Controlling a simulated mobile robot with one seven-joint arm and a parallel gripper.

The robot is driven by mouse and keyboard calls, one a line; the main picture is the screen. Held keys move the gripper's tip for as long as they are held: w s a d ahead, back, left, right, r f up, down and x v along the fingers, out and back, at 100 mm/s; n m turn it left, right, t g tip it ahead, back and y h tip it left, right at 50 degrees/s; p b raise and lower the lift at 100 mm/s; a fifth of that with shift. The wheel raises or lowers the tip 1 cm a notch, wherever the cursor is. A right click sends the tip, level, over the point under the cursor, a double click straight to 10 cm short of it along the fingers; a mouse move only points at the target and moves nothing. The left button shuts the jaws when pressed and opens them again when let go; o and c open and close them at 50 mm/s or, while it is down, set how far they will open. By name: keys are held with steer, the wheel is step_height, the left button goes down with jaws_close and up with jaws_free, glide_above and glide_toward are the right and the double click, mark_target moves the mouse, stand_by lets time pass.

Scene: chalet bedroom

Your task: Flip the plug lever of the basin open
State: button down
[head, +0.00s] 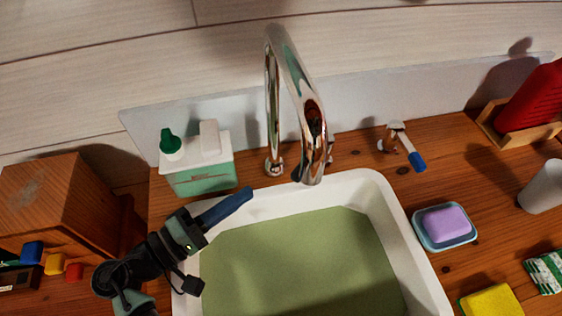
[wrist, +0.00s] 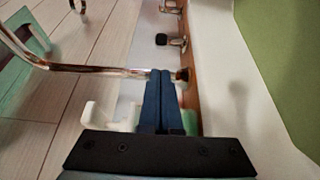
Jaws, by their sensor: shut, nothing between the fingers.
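The white basin (head: 385,205) has a flat green surface inside. A chrome lever with a blue end (head: 408,150) stands on the counter behind the basin's right back corner, tilted down to the right. I cannot tell for sure that it is the plug lever. My gripper (head: 249,191) is shut and empty, above the basin's back left rim, left of the faucet and well apart from the blue-ended lever. In the wrist view its blue fingers (wrist: 160,75) lie together, pointing along the counter strip. A small chrome fitting with a dark knob (wrist: 162,40) shows beyond them.
The tall chrome faucet (head: 290,70) arches just right of my gripper. A green-and-white soap dispenser (head: 200,170) and a wooden box (head: 60,200) stand left. A soap dish (head: 445,226), yellow sponge (head: 490,302) and white cup (head: 543,188) are right.

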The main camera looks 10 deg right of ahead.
steer(key=shift+d, duration=0.1)
steer(key=x, duration=1)
steer(key=shift+w, duration=0.1)
steer(key=shift+s+d+n+t+y, duration=0.1)
steer(key=shift+s+n+t+y, duration=0.25)
steer(key=shift+t, duration=0.25)
